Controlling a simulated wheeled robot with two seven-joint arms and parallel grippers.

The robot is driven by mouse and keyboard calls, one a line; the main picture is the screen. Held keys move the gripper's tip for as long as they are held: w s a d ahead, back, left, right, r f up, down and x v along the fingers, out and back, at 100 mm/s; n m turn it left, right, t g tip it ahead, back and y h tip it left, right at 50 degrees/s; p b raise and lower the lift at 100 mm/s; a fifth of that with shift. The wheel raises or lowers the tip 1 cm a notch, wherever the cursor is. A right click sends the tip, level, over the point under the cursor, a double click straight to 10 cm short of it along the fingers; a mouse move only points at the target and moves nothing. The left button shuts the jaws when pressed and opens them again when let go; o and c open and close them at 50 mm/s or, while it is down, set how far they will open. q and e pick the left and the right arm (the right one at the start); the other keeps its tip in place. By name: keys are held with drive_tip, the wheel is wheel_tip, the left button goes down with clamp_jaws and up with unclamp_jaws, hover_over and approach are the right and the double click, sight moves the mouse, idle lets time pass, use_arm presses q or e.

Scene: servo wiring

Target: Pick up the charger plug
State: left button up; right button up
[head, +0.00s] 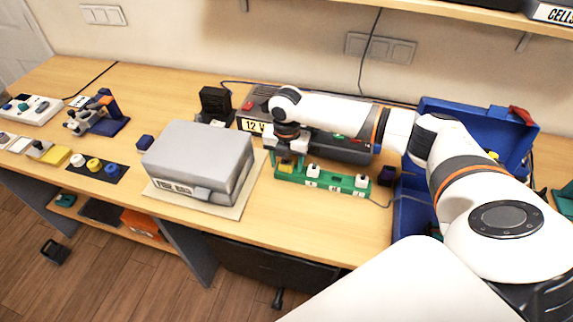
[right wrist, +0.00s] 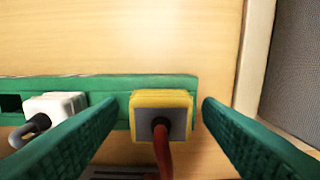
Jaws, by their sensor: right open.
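A green power strip (head: 338,184) lies on the table in the head view, and it also shows in the right wrist view (right wrist: 110,88). A yellow-rimmed plug with a grey back and a red cable (right wrist: 160,114) sits at one end of it; it also shows in the head view (head: 287,165). White plugs (head: 313,171) sit along the strip, one of them left in the wrist view (right wrist: 55,106). I cannot tell which plug is the charger plug. My right gripper (head: 287,152) is open above that end, its green fingers either side of the yellow-rimmed plug. My left gripper is out of view.
A grey box (head: 200,155) on a pale board stands left of the strip. A dark unit labelled "12 V" (head: 262,95) stands behind it. An open blue case (head: 470,135) is at the right. Blocks and small parts lie farther left.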

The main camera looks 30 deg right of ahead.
sight(286, 162)
drive_tip(key=c, duration=0.9)
drive_tip(key=shift+c, duration=0.8)
wheel_tip(286, 162, up, 10)
drive_tip(key=b, duration=0.1)
drive_tip(key=shift+b, duration=0.4)
drive_tip(key=shift+a+r, duration=0.1)
